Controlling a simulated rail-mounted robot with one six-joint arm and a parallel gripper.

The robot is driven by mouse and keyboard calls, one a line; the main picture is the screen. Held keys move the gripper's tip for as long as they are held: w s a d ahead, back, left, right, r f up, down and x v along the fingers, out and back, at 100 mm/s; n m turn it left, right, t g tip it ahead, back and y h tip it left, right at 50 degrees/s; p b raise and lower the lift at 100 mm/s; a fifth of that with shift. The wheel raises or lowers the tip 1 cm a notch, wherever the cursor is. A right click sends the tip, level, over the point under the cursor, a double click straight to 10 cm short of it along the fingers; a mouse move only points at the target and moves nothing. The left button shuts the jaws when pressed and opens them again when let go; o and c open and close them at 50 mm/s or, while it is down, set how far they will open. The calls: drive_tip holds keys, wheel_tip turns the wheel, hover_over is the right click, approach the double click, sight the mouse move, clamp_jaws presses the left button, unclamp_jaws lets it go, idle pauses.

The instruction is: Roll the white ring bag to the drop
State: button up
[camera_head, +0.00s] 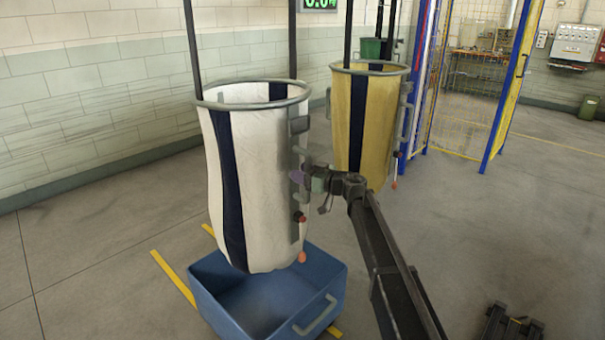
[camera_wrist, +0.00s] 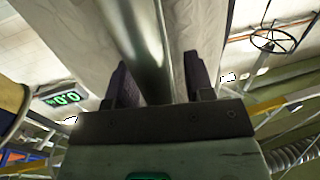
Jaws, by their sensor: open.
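The white ring bag (camera_head: 265,160) hangs upright from dark straps by its metal ring, with a dark vertical stripe. Its lower end overlaps the blue bin (camera_head: 322,308) in the head view; whether it is directly above cannot be told. My gripper (camera_head: 302,176) is at the bag's right side, by its side handle. In the wrist view, my gripper's fingers (camera_wrist: 160,78) stand apart on either side of a metal bar (camera_wrist: 147,40), with pale bag cloth (camera_wrist: 85,35) behind. Contact with the bar is unclear.
A yellow ring bag (camera_head: 378,125) hangs behind and to the right, with a green one (camera_head: 371,48) farther back. A blue-framed mesh fence (camera_head: 460,100) stands beyond. Yellow floor lines (camera_head: 172,277) run by the bin. The floor at right is mostly open.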

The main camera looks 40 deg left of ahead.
drive_tip(key=d, duration=1)
drive_tip(key=shift+w+d, duration=0.25)
drive_tip(key=shift+d, duration=0.15)
idle(0.4)
